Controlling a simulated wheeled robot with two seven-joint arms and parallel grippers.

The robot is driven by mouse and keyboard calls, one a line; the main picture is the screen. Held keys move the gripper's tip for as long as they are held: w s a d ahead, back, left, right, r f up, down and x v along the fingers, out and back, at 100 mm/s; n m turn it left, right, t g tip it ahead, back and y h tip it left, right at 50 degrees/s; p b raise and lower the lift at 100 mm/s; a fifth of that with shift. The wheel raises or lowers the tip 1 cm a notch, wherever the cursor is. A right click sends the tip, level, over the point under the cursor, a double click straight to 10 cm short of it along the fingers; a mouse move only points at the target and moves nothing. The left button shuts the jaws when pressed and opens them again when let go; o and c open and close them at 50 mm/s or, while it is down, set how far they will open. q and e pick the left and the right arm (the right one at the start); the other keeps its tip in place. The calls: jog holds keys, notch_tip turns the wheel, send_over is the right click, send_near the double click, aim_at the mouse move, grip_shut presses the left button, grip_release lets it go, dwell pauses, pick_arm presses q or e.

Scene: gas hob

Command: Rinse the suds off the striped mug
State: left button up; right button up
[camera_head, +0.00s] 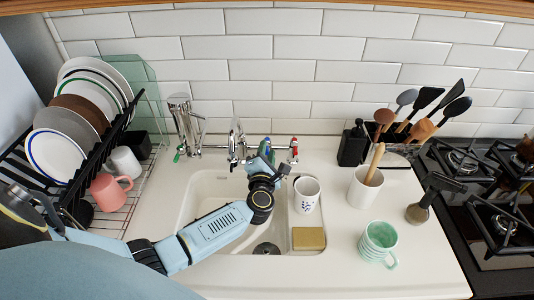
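The striped mug (378,243), pale green with lighter stripes, stands upright on the white counter right of the sink. Its handle points toward the lower right. Suds on it cannot be made out at this size. My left arm reaches across the sink (206,196) from the left. My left gripper (265,152) is at the tap (236,143), between its spout and the red-marked handle (294,149). Its fingers are small and partly hidden, so I cannot tell whether they are open or touching the tap. My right gripper is not in view.
A white patterned mug (306,194) and a yellow sponge (309,238) sit on the sink's right ledge. A loaded dish rack (130,150) fills the left.

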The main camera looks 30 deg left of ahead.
pick_arm(q)
grip_shut()
jog(key=shift+w+y, duration=0.1)
jog(key=shift+y, duration=0.2)
jog(key=shift+w+d+n+g+y, duration=0.2)
jog(key=shift+d+n+g+y, duration=0.1)
jog(key=shift+n+g+y, duration=0.35)
jog(key=shift+w+d+n+g+y+b, duration=0.15)
jog(key=shift+n+g+y+b, duration=0.15)
jog(key=shift+n+y+b, duration=0.15)
jog(key=shift+w+d+n+g+y+b, duration=0.1)
jog(key=shift+n+g+y+b, duration=0.2)
jog(key=shift+y, duration=0.2)
grip_release()
